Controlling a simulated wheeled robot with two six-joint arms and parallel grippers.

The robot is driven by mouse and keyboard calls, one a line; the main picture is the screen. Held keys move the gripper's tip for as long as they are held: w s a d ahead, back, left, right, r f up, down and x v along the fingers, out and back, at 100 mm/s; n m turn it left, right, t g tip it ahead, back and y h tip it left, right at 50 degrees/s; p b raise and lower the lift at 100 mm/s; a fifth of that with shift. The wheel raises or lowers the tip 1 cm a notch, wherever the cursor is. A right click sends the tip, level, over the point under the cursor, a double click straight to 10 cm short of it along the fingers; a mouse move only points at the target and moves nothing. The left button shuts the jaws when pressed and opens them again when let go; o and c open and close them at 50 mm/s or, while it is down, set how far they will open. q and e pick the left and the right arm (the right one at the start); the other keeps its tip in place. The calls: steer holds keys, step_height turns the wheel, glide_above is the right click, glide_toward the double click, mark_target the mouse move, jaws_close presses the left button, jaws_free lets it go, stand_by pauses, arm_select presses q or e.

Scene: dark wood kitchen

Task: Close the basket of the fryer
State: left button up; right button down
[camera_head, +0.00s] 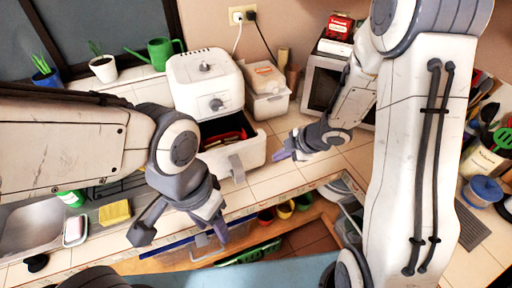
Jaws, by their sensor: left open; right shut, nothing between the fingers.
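The white fryer (199,70) stands on the tiled counter against the wall, with a knob on its front. Its basket (255,152) is pulled out toward me, with a dark inside and something red and yellowish in it. The basket's grey handle (237,168) sticks out at the front. My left gripper (180,232) is open and empty, in front of and left of the basket, near the counter edge. My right gripper (279,155) is shut and empty, just right of the basket; I cannot tell whether it touches it. My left wrist hides part of the basket's left side.
A white container (266,82) stands right of the fryer, and a microwave (322,82) farther right. A green watering can (157,52) and potted plants are on the left. A sink (32,222) and yellow sponge (115,212) lie at lower left. Counter right of the basket is mostly clear.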

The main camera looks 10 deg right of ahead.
steer(key=shift+n+y, duration=0.4)
steer(key=shift+y, duration=0.1)
steer(key=x, duration=0.4)
steer(key=w+p+x, duration=0.1)
steer(key=x, duration=0.3)
steer(key=r+p+x, duration=0.1)
steer(key=x, duration=0.3)
steer(key=shift+w+a+r, duration=0.1)
steer(key=shift+w+a, duration=0.05)
steer(key=shift+w, duration=0.2)
